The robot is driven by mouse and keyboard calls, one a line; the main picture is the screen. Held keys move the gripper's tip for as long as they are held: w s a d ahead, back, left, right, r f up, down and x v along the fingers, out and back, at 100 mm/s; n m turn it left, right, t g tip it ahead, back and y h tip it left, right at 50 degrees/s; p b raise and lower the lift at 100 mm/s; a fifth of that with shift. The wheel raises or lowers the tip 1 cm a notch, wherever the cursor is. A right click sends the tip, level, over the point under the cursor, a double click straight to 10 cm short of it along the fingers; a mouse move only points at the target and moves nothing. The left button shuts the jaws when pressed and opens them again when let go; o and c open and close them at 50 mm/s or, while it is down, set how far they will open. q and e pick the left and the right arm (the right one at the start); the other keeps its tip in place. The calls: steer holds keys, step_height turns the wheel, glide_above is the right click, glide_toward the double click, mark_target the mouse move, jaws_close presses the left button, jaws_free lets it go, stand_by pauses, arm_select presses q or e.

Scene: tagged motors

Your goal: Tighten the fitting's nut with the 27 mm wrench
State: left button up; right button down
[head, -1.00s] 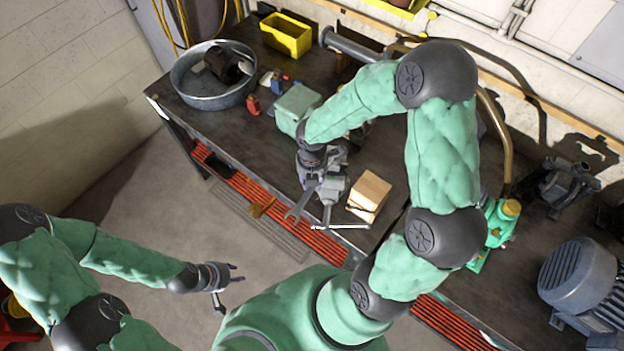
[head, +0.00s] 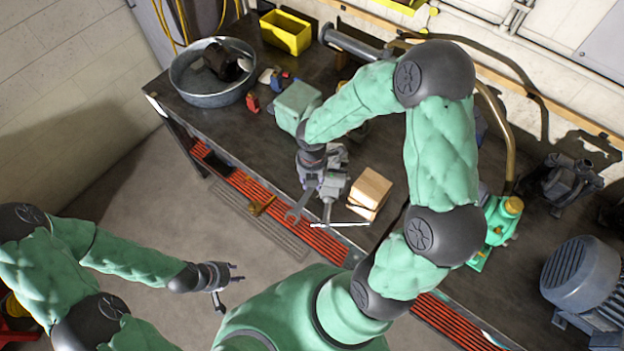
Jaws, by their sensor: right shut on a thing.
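My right gripper (head: 322,196) is low over the front edge of the bench, beside a stack of wooden blocks. It is shut on a grey open-ended wrench (head: 298,207), whose forked jaw points down and left past the fingers. The wrench's size mark cannot be read. The fitting and its nut cannot be made out; my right arm and gripper cover that part of the bench. My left gripper (head: 230,285) is open and empty over the floor, left of the bench.
The wooden blocks (head: 370,189) are close right of my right gripper. A round metal tub (head: 213,97) and a yellow bin (head: 286,33) stand at the back left. A green pump (head: 497,228) and a grey motor (head: 580,274) are at the right.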

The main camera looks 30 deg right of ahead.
steer(key=shift+f+b, duration=0.55)
steer(key=shift+f, duration=0.15)
steer(key=shift+w, duration=0.15)
stand_by(0.6)
steer(key=shift+w+a+m+b, duration=0.25)
steer(key=shift+w+m, duration=0.3)
steer(key=shift+w+a+m+b, duration=0.2)
steer(key=shift+w+m+b, duration=0.05)
steer(key=shift+w+m, duration=0.3)
steer(key=shift+w+a+m+b, duration=0.2)
steer(key=shift+w+m+b, duration=0.35)
steer(key=shift+w+m, duration=0.6)
steer(key=shift+w, duration=0.15)
